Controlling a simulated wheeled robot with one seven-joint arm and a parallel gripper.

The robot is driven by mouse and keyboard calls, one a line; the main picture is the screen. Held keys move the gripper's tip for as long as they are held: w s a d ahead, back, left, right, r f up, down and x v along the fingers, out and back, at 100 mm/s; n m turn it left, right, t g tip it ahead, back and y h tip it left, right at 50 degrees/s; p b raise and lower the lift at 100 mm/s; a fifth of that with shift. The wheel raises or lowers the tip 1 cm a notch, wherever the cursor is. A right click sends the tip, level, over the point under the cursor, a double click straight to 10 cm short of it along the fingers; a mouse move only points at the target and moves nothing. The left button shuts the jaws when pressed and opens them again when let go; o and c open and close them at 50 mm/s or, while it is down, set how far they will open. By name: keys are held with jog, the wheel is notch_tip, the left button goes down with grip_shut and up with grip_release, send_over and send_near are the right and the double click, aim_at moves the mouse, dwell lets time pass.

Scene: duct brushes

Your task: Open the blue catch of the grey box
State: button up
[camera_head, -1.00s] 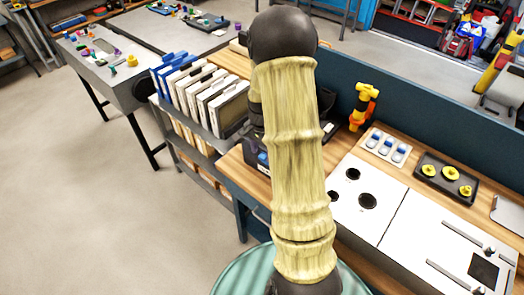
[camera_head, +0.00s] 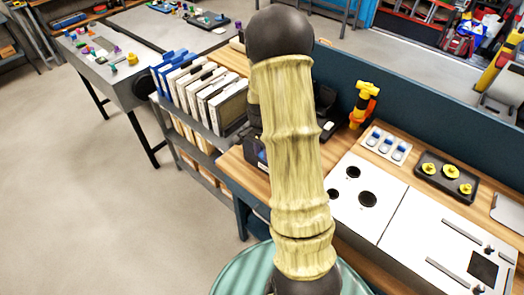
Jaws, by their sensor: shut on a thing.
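My own arm, with its pale yellow ribbed sleeve and black joints, fills the middle of the head view and hides part of the workbench behind it. I do not see my gripper; its fingertips are not visible. I cannot make out a grey box with a blue catch. A dark object (camera_head: 262,152) on the bench shows only in part beside the sleeve, and I cannot tell what it is.
A wooden bench (camera_head: 238,171) carries a white panel with round holes (camera_head: 390,222), a white tray with blue pieces (camera_head: 387,146), a black tray with yellow pieces (camera_head: 430,182) and a yellow-orange tool (camera_head: 363,105). Binders (camera_head: 200,88) stand left. Open floor (camera_head: 75,215) lies at left.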

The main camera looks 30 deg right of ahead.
jog(key=shift+a+f+h+b, duration=0.1)
jog(key=shift+a+h+b, duration=0.2)
jog(key=shift+b, duration=0.1)
jog(key=s+a+f+t+h+b, duration=0.2)
jog(key=a+f+t+h+b, duration=0.2)
jog(key=h+b, duration=0.8)
notch_tip(320, 180, down, 2)
jog(key=shift+a+f+t+h, duration=0.2)
jog(key=shift+t+h, duration=0.3)
jog(key=shift+t, duration=0.4)
dwell(0.5)
jog(key=o, duration=1)
